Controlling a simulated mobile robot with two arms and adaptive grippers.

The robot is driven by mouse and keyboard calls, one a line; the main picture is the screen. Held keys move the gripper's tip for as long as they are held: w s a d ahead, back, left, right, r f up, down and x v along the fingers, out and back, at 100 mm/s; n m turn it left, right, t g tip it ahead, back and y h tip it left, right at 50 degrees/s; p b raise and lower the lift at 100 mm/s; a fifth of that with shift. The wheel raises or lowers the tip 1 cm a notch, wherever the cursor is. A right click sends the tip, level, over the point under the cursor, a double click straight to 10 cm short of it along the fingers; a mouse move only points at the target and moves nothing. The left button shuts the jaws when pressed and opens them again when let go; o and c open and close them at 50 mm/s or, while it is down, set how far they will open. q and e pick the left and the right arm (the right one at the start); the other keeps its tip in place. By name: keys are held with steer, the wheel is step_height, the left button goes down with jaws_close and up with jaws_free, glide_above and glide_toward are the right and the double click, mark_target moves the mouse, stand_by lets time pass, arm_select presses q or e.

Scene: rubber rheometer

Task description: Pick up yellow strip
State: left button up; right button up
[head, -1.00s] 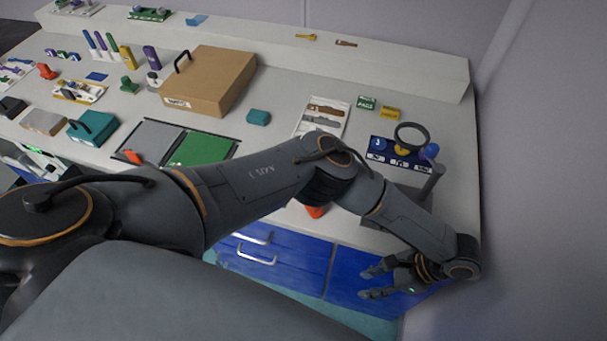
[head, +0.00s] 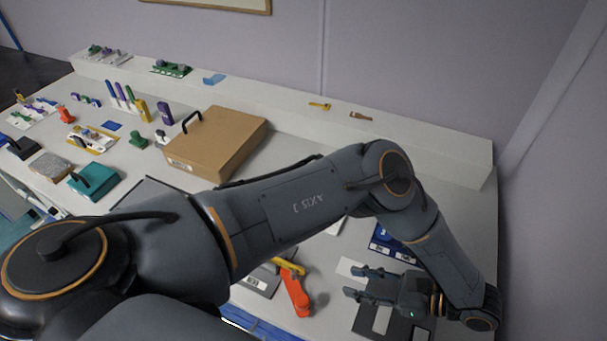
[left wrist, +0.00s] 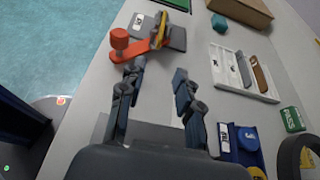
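A narrow yellow strip (head: 289,266) lies at the orange-handled grey device on the bench. It also shows in the left wrist view (left wrist: 159,31), ahead of my fingers, standing against the grey plate of that device. The orange handle (head: 296,293) extends toward the bench front; its round knob (left wrist: 119,38) shows in the left wrist view. My left gripper (head: 352,281) is open and empty, to the right of the strip and handle, its fingers pointing toward them. The left wrist view shows a clear gap between its fingertips (left wrist: 158,70). My right gripper is not in view.
Another small yellow piece (head: 319,105) lies on the back ledge beside a brown one (head: 360,115). A cardboard-brown case (head: 215,146) stands mid-bench. A white tray (left wrist: 226,73) with dark and brown pieces and a blue holder (left wrist: 225,138) stand right of my fingers.

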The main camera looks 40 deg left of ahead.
arm_select(q)
steer(key=p, duration=0.2)
glide_toward(281, 263)
steer(key=d, duration=0.2)
steer(key=d+f, duration=0.1)
steer(key=shift+w, duration=0.4)
steer(key=shift+a+f, duration=0.3)
steer(key=shift+a, duration=0.2)
steer(key=p+x, duration=0.1)
steer(key=x, duration=0.3)
steer(key=shift+a+f, duration=0.25)
steer(key=shift+a, duration=0.05)
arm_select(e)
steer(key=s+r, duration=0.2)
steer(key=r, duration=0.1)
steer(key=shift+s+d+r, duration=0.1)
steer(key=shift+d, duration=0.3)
arm_select(q)
steer(key=c, duration=0.7)
jaws_close()
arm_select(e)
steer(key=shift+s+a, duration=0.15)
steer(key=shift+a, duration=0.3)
